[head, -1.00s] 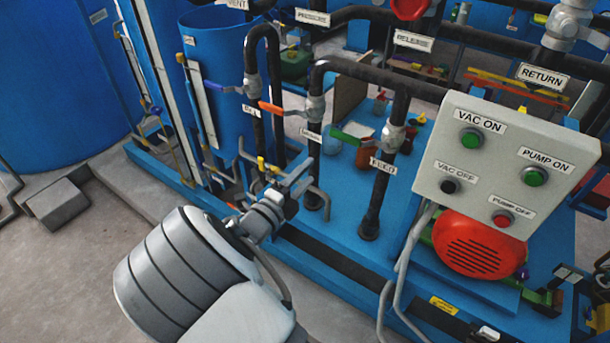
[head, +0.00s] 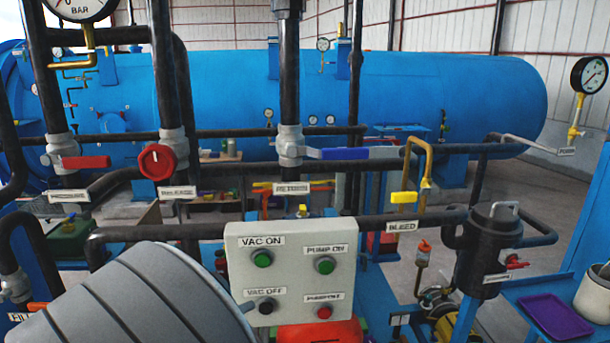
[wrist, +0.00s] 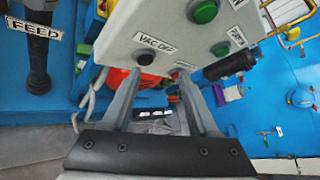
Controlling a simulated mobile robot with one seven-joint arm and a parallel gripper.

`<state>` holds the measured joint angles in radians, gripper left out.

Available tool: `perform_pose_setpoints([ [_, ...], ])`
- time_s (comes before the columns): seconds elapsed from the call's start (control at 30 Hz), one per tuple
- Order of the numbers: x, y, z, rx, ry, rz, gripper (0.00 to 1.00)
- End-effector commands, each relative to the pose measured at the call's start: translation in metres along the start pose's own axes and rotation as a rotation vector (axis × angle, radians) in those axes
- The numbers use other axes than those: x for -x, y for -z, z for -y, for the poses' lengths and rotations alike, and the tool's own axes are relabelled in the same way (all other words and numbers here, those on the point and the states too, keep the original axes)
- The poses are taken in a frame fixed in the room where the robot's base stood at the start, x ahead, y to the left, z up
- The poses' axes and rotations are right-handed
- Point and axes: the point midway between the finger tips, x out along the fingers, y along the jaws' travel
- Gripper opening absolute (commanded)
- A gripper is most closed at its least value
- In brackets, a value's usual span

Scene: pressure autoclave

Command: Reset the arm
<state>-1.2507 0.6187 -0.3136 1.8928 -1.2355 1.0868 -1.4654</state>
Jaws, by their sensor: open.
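My gripper (wrist: 157,76) shows in the wrist view with its two grey fingers spread apart. Nothing is held between them. The fingertips point at the lower edge of the grey control box (wrist: 165,35), close to the VAC OFF button (wrist: 146,59); I cannot tell whether they touch it. In the head view, the same control box (head: 290,273) stands at the lower middle with two green buttons, a black one and a red one.
Dark pipes with a red wheel valve (head: 155,161), a blue lever (head: 345,153) and a yellow bleed handle (head: 404,197) run behind the box. A large blue tank (head: 400,95) lies at the back. A purple tray (head: 557,317) is at lower right. A FEED pipe (wrist: 38,70) stands left of my gripper.

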Motion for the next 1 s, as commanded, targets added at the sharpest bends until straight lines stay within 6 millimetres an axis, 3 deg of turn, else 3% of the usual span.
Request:
perform_pose_setpoints([
  [0.03,-0.01,0.003,0.024,-0.107,0.009,-0.066,0.6],
  [0.2,-0.03,0.023,0.087,-0.469,0.05,-0.269,0.6],
  [0.43,-0.036,0.054,0.163,-0.969,0.142,-0.503,0.6],
  [0.7,-0.021,0.091,0.234,-1.56,0.294,-0.719,0.6],
  [1.0,0.014,0.126,0.288,-2.208,0.494,-0.889,0.6],
])
